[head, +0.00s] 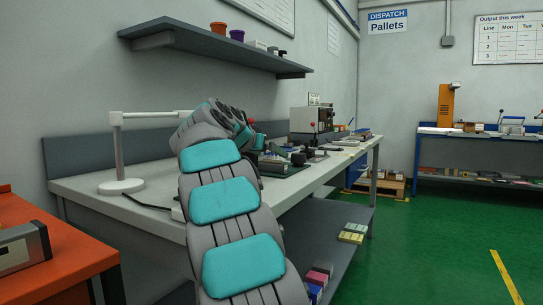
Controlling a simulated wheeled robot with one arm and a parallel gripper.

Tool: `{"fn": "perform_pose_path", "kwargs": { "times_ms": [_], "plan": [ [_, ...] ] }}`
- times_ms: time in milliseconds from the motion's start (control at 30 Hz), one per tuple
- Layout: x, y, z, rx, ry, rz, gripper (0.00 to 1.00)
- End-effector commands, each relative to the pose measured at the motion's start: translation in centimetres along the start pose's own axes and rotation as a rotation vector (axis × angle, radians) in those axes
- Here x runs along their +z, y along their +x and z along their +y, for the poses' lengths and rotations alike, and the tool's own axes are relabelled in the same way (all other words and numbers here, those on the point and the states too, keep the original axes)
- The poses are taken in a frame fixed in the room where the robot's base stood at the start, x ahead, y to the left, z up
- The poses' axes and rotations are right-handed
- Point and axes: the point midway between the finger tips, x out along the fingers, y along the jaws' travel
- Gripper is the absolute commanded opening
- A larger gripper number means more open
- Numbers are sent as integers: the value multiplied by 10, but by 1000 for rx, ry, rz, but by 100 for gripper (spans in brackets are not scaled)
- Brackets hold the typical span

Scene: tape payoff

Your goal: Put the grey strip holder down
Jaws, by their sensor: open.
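My arm reaches forward over the long grey workbench (150,190). What shows of my gripper (259,143) is a small dark part beyond my wrist, low over the bench. It is open, and my arm hides much of it. Just beyond and below it, a low grey item (272,165) sits on a dark mat (293,171). I cannot tell for certain whether this is the grey strip holder. I see nothing held in the jaws.
A white lamp-like stand (119,160) is on the bench at left. A dark item (298,159) and a boxy machine (311,122) stand farther along. A shelf (210,45) with cups hangs above. An orange cabinet (60,250) is at lower left. Green floor is open at right.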

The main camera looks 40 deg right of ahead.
Motion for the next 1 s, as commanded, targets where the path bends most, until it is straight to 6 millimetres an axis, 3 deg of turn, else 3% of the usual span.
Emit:
{"fn": "perform_pose_path", "kwargs": {
  "times_ms": [300, 433, 600, 1000],
  "plan": [
    [-1, -67, 0, -3, 1, 4, 100],
    [-1, -87, 0, -2, 0, 5, 100],
    [0, -97, 0, 0, 0, 1, 100],
    [0, -97, 0, 0, 0, 1, 100]
  ]
}}
